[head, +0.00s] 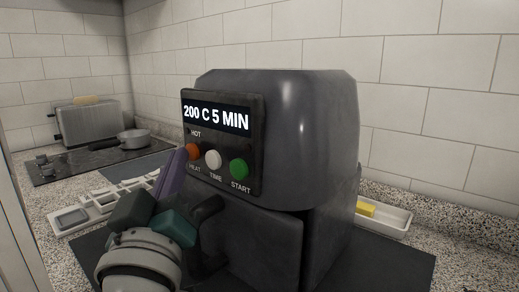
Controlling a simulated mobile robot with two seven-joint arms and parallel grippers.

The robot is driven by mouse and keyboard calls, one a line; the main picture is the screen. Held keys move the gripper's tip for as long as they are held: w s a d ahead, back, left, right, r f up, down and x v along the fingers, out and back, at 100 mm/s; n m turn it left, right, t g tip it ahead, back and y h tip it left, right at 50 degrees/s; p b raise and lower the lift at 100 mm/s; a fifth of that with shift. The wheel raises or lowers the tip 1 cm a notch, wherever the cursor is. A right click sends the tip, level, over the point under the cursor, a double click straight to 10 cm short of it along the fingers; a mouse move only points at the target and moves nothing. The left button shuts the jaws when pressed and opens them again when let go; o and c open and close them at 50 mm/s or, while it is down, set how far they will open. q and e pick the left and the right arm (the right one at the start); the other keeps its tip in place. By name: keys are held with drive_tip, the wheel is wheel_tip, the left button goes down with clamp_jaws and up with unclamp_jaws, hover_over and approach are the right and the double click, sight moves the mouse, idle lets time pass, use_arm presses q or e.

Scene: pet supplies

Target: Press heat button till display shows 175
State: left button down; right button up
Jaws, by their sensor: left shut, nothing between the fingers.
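A dark grey air fryer (290,120) stands in the middle of the head view. Its display (216,113) reads "200 C 5 MIN". Below it are an orange heat button (193,152), a white time button (213,159) and a green start button (239,169). My left gripper (184,156) is shut and empty, with its purple finger tip at the lower left edge of the heat button. I cannot tell whether it touches the button. My right gripper is not in view.
A black handle (207,235) sticks out from the fryer's front close to my left gripper. A toaster (88,120) and a pot (133,139) on a cooktop (60,166) are at the back left. A white tray (392,222) with a yellow block (366,209) lies at right.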

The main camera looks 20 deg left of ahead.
use_arm(q)
drive_tip(key=shift+w+d, duration=0.1)
drive_tip(key=shift+w, duration=0.15)
drive_tip(key=shift+s, duration=0.1)
idle(0.5)
drive_tip(key=shift+s+a+p, duration=0.35)
drive_tip(key=shift+s+p, duration=0.1)
drive_tip(key=shift+s, duration=0.25)
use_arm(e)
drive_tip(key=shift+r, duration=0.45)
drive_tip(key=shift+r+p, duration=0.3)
use_arm(q)
drive_tip(key=shift+s+a+p, duration=0.25)
drive_tip(key=shift+s+a, duration=0.05)
drive_tip(key=shift+s, duration=0.45)
drive_tip(key=shift+s+a+p, duration=0.25)
drive_tip(key=shift+s+a, duration=0.1)
drive_tip(key=shift+s, duration=0.45)
drive_tip(key=shift+s+a+p, duration=0.25)
drive_tip(key=shift+s+a, duration=0.05)
drive_tip(key=shift+s, duration=0.45)
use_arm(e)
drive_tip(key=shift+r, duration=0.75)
